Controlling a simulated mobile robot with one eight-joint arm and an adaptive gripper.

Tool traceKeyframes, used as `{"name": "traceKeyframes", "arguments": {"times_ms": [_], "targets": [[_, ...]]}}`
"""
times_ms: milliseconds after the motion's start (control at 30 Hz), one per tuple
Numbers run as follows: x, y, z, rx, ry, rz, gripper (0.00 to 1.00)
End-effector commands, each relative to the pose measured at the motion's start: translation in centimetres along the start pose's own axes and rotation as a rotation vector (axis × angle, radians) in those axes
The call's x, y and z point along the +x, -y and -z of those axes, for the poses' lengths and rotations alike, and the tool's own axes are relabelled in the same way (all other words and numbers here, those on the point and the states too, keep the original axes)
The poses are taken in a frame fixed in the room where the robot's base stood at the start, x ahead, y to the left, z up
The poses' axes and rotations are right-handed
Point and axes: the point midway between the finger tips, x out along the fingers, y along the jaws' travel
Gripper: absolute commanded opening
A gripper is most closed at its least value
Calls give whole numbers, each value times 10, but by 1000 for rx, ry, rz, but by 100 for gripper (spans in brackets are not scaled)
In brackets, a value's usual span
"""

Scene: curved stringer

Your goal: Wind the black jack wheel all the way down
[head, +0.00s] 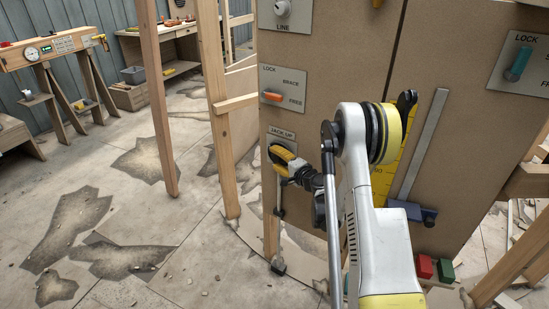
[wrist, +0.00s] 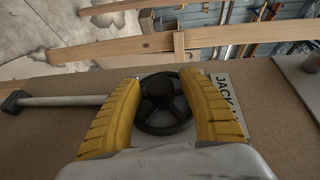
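The black jack wheel (wrist: 165,103) has spokes and a round hub, and sits on the brown panel beside a plate lettered JACK (wrist: 226,90). My gripper (wrist: 160,80) has two yellow ribbed fingers, one on each side of the wheel. The wheel fills the space between them, with no clear gap at either side, and the fingers cover parts of its rim. In the head view my gripper (head: 280,156) is at the panel just below the JACK UP label (head: 282,134), and the wheel is hidden behind it.
Above is a BRACE/FREE plate with an orange handle (head: 272,96). A grey rod (wrist: 62,101) runs along the panel near the wheel. A yellow scale (head: 386,175) and a blue clamp (head: 415,212) are at right. Wooden posts (head: 213,100) stand at left; cracked floor lies beyond.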

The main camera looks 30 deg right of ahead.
Motion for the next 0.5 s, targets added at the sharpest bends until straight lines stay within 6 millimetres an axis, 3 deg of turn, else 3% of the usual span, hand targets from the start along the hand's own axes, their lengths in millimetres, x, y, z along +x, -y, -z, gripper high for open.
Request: {"name": "traceKeyframes", "arguments": {"times_ms": [33, 133, 500], "targets": [[0, 0, 0, 0, 0, 0, 31], [0, 0, 0, 0, 0, 0, 1], [0, 1, 0, -10, 1, -24, 0]]}}
